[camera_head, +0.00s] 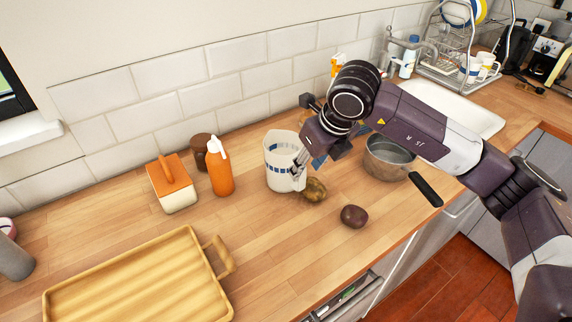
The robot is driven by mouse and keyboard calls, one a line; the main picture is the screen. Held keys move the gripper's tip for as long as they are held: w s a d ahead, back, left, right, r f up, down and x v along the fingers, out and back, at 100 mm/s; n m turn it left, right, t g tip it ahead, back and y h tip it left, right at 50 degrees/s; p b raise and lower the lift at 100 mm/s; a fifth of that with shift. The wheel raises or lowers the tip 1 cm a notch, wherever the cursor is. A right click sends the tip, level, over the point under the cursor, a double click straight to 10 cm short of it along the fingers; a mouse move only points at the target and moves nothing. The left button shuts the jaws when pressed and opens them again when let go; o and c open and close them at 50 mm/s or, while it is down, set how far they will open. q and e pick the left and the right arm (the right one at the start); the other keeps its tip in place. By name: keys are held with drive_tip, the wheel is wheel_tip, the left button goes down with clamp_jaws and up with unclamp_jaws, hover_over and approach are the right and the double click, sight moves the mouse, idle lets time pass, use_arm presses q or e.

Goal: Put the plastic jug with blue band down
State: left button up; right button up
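The plastic jug with blue band (281,153) is white and stands upright near the middle of the counter, left of my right arm. My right gripper (305,163) is at its right side, with its fingers against the jug around the handle side, which they largely hide. It appears shut on the jug. The jug's base is at or very close to the counter; I cannot tell whether it bears its weight there. My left gripper is not in view.
A brown-green lump (315,190) lies close to the jug's right, a dark round item (354,216) in front, and a steel pot (386,164) further right. An orange bottle (220,172), orange-topped box (174,188) and wooden tray (186,240) are left. Counter before the jug is clear.

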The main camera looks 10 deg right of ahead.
sight(301, 190)
drive_tip(key=p+x, duration=0.1)
drive_tip(key=x, duration=0.2)
drive_tip(key=shift+w+f, duration=0.15)
drive_tip(key=shift+w, duration=0.1)
drive_tip(key=shift+w+f+p, duration=0.15)
drive_tip(key=shift+f+p, duration=0.15)
drive_tip(key=shift+f, duration=0.1)
clamp_jaws()
